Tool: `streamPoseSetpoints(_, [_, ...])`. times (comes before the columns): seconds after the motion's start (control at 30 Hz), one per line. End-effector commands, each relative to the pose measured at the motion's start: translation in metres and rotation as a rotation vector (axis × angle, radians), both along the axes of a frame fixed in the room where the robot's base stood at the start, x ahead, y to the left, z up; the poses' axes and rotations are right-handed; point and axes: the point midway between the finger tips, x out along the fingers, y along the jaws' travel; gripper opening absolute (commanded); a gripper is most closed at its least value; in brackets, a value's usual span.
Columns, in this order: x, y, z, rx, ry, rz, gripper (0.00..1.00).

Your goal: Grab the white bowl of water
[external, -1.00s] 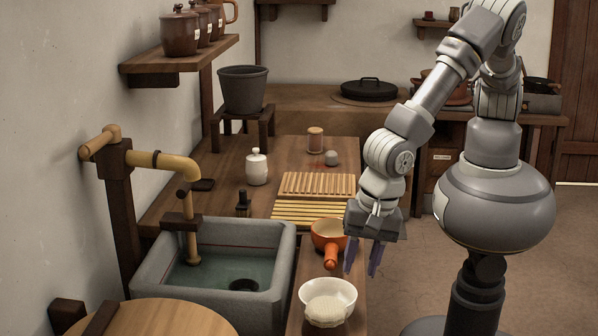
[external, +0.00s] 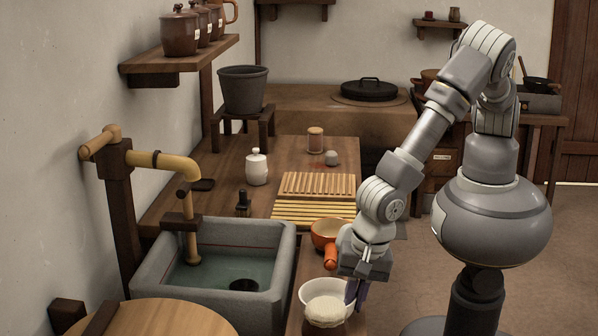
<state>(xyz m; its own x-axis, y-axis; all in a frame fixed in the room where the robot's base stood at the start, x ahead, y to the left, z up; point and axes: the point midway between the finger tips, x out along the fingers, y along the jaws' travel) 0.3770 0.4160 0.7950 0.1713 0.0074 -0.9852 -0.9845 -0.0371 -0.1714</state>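The white bowl (external: 313,291) stands at the near end of the wooden counter, right of the stone sink. A pale, ribbed rounded thing (external: 326,312) shows in or against its front; I cannot make out water in the bowl. My gripper (external: 356,293) points down at the bowl's right rim, with its purplish fingers overlapping the rim in the picture. I cannot tell whether the fingers touch the rim or how far apart they are. The bowl's right edge is partly hidden by the gripper.
An orange pan (external: 326,234) sits just behind the bowl, its handle (external: 330,257) pointing toward it, close to my gripper. The stone sink (external: 283,262) holds water on the left. Slatted wooden racks (external: 318,184) lie farther back. Open floor is on the right.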

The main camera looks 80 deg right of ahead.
Motion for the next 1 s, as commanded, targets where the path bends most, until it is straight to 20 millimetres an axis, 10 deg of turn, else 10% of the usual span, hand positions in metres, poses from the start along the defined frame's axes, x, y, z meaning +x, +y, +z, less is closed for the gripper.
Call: streamPoseSetpoints(1.0, [0.001,0.0,0.038,0.001,-0.003,-0.001,0.0])
